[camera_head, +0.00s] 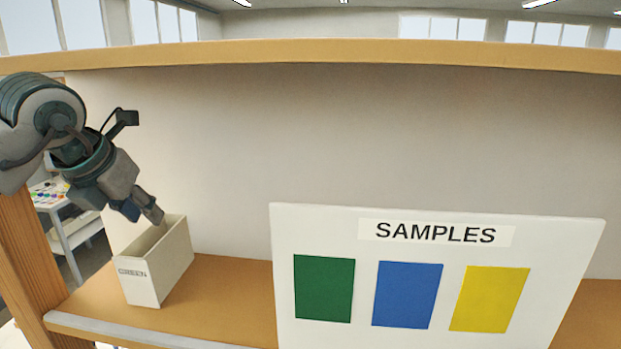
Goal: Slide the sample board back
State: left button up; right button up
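The sample board (390,335) is a white panel at the right of the head view, standing upright in front of the shelf's back panel. It carries the label "SAMPLES" and green, blue and yellow squares. Its lower edge is cut off by the frame. My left gripper (150,214) is at the left, pointing down to the right, just above and behind the rim of a white box, well apart from the board. Its fingers are seen from the side, so its opening is unclear. My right gripper is not in view.
An upper wooden beam (330,53) crosses the top, and a wooden post (30,265) stands at the left.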

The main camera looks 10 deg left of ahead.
aim_at(345, 278)
jog(key=k+l, duration=0.1)
jog(key=k, duration=0.4)
jog(key=k+l, duration=0.1)
jog(key=k, duration=0.4)
